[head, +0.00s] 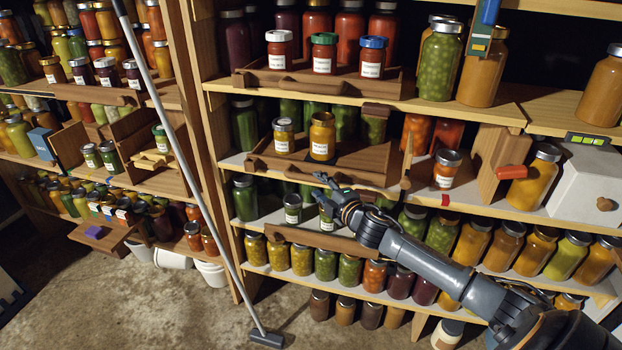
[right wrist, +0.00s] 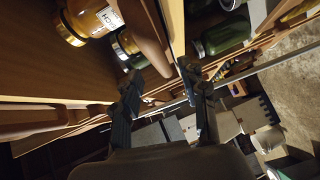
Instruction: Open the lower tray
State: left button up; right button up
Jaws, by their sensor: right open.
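Three wooden trays with jars are stacked on the middle shelves in the head view. The lowest tray (head: 345,244) has a wooden front and holds small labelled jars, one of them a green jar (head: 293,208). The tray above it (head: 285,168) holds two yellow jars. My right gripper (head: 328,186) is open and empty, just below the middle tray and above the lowest one; whether it touches either is unclear. In the right wrist view its two fingers (right wrist: 160,88) are apart, close to a wooden edge and a labelled yellow jar (right wrist: 88,20). My left gripper is not in view.
The top tray (head: 300,84) holds three labelled jars. A long-handled tool (head: 180,150) leans across the shelves at left. A white box (head: 582,180) stands at right. Rows of jars fill the shelves. The floor at lower left is clear.

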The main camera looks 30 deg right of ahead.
aim_at(313, 181)
jog(key=shift+w+d+f, duration=0.1)
jog(key=shift+w+f, duration=0.1)
jog(key=shift+w, duration=1.2)
jog(key=shift+w+d+f, duration=0.1)
jog(key=shift+w+f, duration=0.1)
jog(key=shift+w, duration=1.15)
grip_shut()
